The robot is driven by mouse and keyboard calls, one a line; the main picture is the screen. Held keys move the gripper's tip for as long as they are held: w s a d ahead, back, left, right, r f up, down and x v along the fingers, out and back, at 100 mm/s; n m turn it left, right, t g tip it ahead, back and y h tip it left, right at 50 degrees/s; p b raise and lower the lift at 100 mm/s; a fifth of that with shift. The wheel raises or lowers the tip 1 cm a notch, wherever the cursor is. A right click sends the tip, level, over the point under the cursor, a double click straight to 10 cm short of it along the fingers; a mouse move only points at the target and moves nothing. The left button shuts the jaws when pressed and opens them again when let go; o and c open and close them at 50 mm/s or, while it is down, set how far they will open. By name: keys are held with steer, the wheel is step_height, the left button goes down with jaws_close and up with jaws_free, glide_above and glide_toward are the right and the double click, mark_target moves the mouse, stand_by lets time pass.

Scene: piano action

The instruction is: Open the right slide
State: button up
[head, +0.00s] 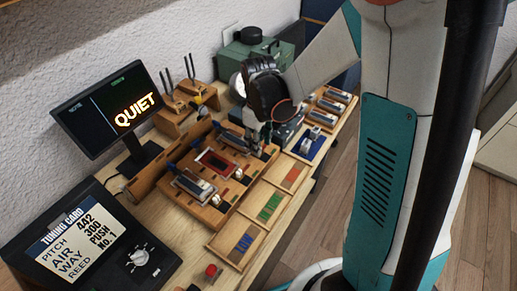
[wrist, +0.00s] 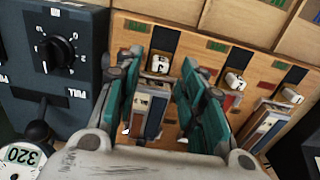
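My gripper (wrist: 162,70) points down at one end of the orange-brown board (wrist: 205,55). Its two teal fingers stand apart, one on each side of a pale and blue block (wrist: 153,112), which appears to be the right slide. Small gaps show beside the block, so the fingers do not look closed on it. A white knob (wrist: 159,63) sits just beyond the block. In the head view my gripper (head: 261,130) is at the board's far right end and hides most of that station. The middle station has a red frame (head: 213,162), and the left one a silver piece (head: 195,185).
A dark dial box (wrist: 58,52) stands close beside my gripper. Shallow trays with red, green (head: 269,207) and blue strips line the board's front. A monitor reading QUIET (head: 112,110) and a tuning card (head: 75,235) stand at left. A green case (head: 258,53) is behind.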

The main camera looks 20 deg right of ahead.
mark_target(269, 159)
steer(key=shift+f, duration=1.3)
steer(key=shift+c, duration=0.6)
jaws_close()
steer(key=shift+s+d+b, duration=0.2)
steer(key=shift+s+d, duration=0.4)
steer(key=shift+s, duration=0.2)
steer(key=shift+s+d+b, duration=0.15)
steer(key=shift+s+d, duration=0.4)
steer(key=shift+s, duration=0.25)
steer(key=shift+o, duration=0.6)
jaws_free()
step_height(269, 159, up, 12)
steer(key=shift+r, duration=0.1)
